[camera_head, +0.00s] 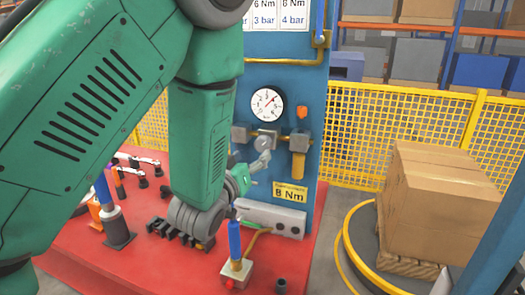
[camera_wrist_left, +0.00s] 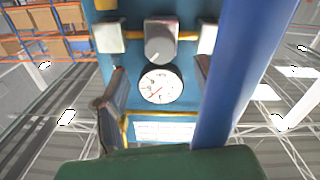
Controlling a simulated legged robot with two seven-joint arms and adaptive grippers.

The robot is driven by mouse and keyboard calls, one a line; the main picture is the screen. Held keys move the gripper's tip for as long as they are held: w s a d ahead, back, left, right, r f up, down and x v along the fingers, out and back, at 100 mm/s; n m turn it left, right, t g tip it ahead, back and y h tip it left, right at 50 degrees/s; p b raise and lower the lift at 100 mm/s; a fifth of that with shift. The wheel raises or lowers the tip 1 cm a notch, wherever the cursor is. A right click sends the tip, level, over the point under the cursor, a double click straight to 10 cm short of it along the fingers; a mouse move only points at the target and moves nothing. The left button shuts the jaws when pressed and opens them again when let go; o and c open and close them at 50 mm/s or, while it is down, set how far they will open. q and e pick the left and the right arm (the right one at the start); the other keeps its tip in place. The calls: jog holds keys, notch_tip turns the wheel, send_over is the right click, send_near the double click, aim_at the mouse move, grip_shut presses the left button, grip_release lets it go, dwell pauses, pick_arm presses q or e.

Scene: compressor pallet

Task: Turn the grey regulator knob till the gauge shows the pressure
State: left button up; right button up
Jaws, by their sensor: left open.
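The grey regulator knob (camera_head: 264,141) sits on the blue panel (camera_head: 310,110), below the round white gauge (camera_head: 268,104). The gauge's red needle points to the upper right; its numbers are too small to read. My left gripper (camera_head: 259,163) is open and empty, just below and in front of the knob; its arm comes down across the left of the head view. The left wrist view is upside down: the knob (camera_wrist_left: 160,40) shows above the gauge (camera_wrist_left: 160,86), uncovered, with a dark finger (camera_wrist_left: 113,103) at the left. My right gripper is not in view.
A blue upright handle (camera_head: 235,240) stands on the red pallet near my left wrist. A broad blue bar (camera_wrist_left: 232,80) blocks the right of the wrist view. A cardboard box (camera_head: 440,205) stands at right.

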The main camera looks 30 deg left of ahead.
aim_at(261, 147)
pick_arm(q)
jog(key=p+x, duration=0.1)
jog(key=x, duration=0.6)
jog(key=shift+w+a, duration=0.1)
jog(key=shift+w, duration=0.25)
jog(key=c, duration=1.1)
jog(key=shift+f, duration=0.1)
jog(key=shift+c, duration=0.2)
